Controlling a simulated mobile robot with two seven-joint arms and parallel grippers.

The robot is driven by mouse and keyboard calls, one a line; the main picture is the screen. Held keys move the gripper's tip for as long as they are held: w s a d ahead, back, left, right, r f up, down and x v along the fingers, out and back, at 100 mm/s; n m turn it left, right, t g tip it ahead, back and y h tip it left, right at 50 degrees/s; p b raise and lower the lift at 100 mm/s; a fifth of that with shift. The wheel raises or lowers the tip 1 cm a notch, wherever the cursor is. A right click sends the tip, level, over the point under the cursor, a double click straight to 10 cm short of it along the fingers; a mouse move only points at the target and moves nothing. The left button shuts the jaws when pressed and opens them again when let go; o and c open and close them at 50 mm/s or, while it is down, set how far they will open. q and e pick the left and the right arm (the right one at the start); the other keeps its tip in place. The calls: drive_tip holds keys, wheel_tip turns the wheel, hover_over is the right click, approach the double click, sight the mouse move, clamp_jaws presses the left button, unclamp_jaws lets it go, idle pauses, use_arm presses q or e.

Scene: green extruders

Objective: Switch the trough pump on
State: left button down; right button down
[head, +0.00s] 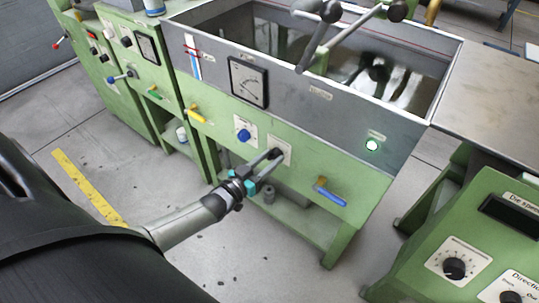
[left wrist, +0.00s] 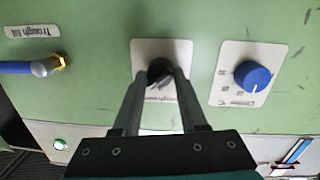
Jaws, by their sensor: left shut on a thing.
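The trough pump switch is a black knob (head: 277,153) on a white plate on the green front panel below the grey trough. In the left wrist view the knob (left wrist: 158,69) sits at the tips of my fingers, and the plate's label is partly hidden behind them. My left gripper (head: 268,161) reaches the panel from the lower left. In the left wrist view my left gripper (left wrist: 159,82) is shut on the knob, with one finger on each side. Which way the knob points cannot be told. My right gripper is not in view.
A blue knob (head: 244,135) is beside the switch, and a blue-handled valve (head: 329,192) is on the other side. A green lamp (head: 371,145) glows on the trough. A yellow lever (head: 195,113) is farther left. Another green cabinet (head: 450,230) stands at right.

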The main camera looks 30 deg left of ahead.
sight(270, 159)
use_arm(q)
drive_tip(key=shift+m+p, duration=0.35)
drive_tip(key=shift+m, duration=0.65)
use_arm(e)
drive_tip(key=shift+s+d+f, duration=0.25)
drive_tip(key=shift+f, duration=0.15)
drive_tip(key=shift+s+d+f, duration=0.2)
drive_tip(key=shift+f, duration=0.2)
use_arm(q)
drive_tip(key=shift+c, duration=2.3)
unclamp_jaws()
